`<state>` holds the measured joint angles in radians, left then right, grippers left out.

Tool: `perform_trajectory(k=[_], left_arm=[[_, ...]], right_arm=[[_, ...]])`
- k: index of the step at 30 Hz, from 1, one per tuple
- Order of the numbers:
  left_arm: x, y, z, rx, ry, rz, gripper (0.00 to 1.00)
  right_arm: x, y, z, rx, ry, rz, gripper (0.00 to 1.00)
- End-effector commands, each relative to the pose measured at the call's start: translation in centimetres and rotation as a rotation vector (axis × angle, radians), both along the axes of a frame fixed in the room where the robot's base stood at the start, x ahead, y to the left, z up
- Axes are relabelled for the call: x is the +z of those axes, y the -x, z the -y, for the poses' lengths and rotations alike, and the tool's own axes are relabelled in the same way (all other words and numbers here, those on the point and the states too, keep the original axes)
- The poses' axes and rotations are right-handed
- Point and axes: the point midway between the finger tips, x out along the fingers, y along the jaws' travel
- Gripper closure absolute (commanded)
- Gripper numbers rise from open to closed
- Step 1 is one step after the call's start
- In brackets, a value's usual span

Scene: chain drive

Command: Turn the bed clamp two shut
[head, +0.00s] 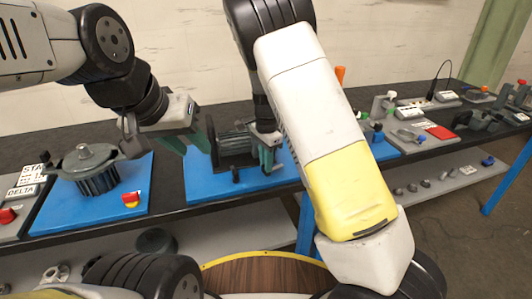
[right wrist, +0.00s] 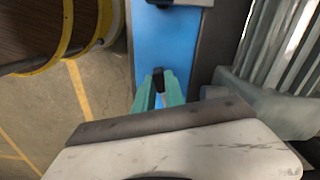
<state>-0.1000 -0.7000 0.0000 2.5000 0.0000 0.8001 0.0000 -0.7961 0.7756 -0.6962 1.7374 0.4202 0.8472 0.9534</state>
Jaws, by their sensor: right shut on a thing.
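A dark machine (head: 233,147) stands on a blue bed plate (head: 205,187) in the middle of the bench. My right gripper (head: 268,158) is at its right end, partly behind my right arm. In the right wrist view its green fingers (right wrist: 160,92) are shut on a small black clamp handle (right wrist: 159,80) over the blue plate. Whether this is bed clamp two I cannot tell. Another black knob (head: 236,175) stands at the plate's front edge. My left gripper (head: 190,145) hangs open and empty, left of the machine.
Grey fixtures (head: 410,133) with small parts fill the right of the bench. A lower shelf (head: 440,180) holds several small parts.

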Motion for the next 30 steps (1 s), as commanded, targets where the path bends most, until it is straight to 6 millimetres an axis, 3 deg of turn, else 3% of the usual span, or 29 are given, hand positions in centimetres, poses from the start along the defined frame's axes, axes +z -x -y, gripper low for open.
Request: perform_trajectory(k=[30], left_arm=[[0.00, 0.00, 0.00, 0.000, 0.000, 0.000, 0.64]], right_arm=[[0.04, 0.12, 0.46, 0.957, 0.000, 0.004, 1.00]])
